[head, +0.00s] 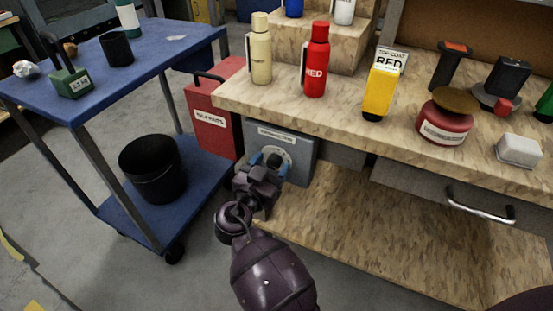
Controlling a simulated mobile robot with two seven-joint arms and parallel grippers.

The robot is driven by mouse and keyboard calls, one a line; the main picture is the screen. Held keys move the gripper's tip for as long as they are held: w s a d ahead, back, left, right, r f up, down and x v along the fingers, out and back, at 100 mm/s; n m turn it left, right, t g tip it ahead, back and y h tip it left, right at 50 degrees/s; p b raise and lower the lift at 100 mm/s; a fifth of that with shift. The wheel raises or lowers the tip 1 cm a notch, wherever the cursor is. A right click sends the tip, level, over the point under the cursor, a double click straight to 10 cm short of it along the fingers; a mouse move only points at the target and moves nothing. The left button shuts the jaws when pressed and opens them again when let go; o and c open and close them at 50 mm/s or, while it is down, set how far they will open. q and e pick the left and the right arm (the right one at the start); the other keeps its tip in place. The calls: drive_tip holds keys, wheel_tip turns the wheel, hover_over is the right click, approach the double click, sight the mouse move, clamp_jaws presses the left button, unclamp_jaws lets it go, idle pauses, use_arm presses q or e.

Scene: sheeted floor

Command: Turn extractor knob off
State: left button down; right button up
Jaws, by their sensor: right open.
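The extractor box (299,151) is a grey unit mounted under the front left edge of the wooden workbench. Its round dial plate with a dark knob (274,159) shows on the front face, partly hidden by my gripper. My right gripper (270,163) comes up from the bottom of the head view. Its blue-tipped fingers are open and lie in front of the dial, on either side of the knob in the picture. I cannot tell whether they touch it. The knob's exact angle is too small to read. My left gripper is not in view.
A red container (212,118) stands left of the extractor box. A blue cart (190,43) with a black bucket (153,168) stands at left. A drawer handle (480,207) sticks out at right.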

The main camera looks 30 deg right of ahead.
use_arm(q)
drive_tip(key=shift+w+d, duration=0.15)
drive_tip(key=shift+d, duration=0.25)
use_arm(e)
drive_tip(key=shift+w+d, duration=0.15)
drive_tip(key=shift+d, duration=0.05)
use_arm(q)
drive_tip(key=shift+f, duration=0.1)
use_arm(e)
drive_tip(key=c, duration=0.9)
